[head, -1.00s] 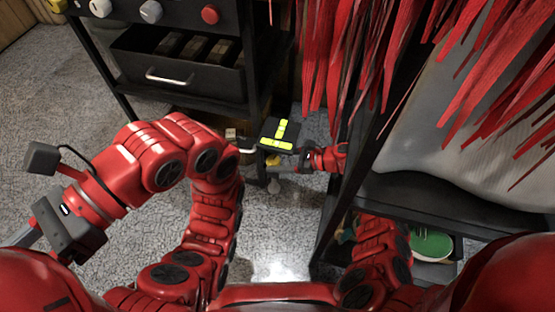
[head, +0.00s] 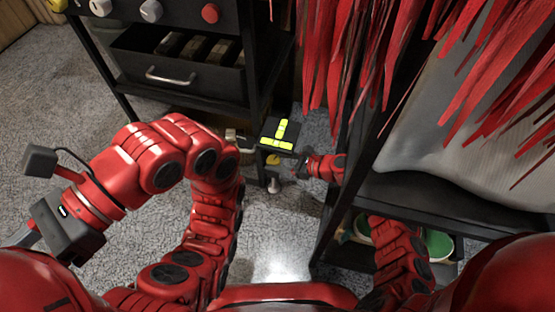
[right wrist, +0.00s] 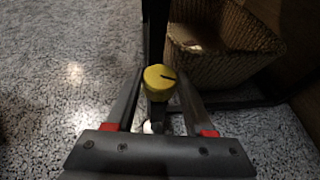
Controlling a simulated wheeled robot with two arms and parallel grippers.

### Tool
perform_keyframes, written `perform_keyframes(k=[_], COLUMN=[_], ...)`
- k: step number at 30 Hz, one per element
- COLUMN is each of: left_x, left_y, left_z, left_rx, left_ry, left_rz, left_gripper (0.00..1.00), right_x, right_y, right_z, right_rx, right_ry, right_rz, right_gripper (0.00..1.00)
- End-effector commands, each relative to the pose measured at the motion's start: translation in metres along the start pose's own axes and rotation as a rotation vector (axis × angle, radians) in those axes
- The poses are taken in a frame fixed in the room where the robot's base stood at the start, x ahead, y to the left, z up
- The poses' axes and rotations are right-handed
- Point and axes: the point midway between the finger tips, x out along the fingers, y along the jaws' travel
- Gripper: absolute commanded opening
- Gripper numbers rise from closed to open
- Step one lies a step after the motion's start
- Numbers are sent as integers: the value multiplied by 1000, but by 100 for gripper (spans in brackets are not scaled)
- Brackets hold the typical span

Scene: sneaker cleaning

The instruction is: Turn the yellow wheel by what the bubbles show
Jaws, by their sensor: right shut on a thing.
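The yellow wheel (head: 273,159) sits on the side of a dark post, below a black block. In the right wrist view the yellow wheel (right wrist: 160,80) has a dark mark on its face and lies between my fingertips. My right gripper (head: 300,168) reaches in from the right and is shut on the wheel. Two yellow-green bubble vials (head: 276,143) lie at right angles on top of the block; the bubbles are too small to read exactly. My left gripper (head: 22,240) is at the left edge, partly cut off, its fingers unclear.
A dark cabinet (head: 125,85) with an open drawer and several knobs stands behind, left of the post. Red hanging strips (head: 325,55) and a black frame (head: 350,150) stand close on the right. A woven basket (right wrist: 225,60) is beyond the wheel. The grey floor on the left is open.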

Motion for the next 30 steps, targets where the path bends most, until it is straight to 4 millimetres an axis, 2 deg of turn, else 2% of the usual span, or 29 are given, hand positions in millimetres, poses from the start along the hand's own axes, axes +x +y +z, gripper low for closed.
perform_keyframes(k=[12, 13, 17, 30], left_x=[-1, -1, -1, -2], left_y=[0, 0, 0, 0], left_z=[2, 2, 2, 3], left_rx=[-4, -4, -4, -2], left_ry=[1, 1, 1, -5], left_rz=[-7, -7, -6, -2], left_gripper=[50, 50, 50, 50], right_x=[-1, -1, -1, -1], right_y=[0, 0, 0, 0], right_z=[0, 0, 0, 0], right_rx=[13, 13, 12, 12], right_ry=[-1, -1, -1, -2], right_rz=[-26, -26, -25, -23], right_gripper=[0, 58, 82, 83])
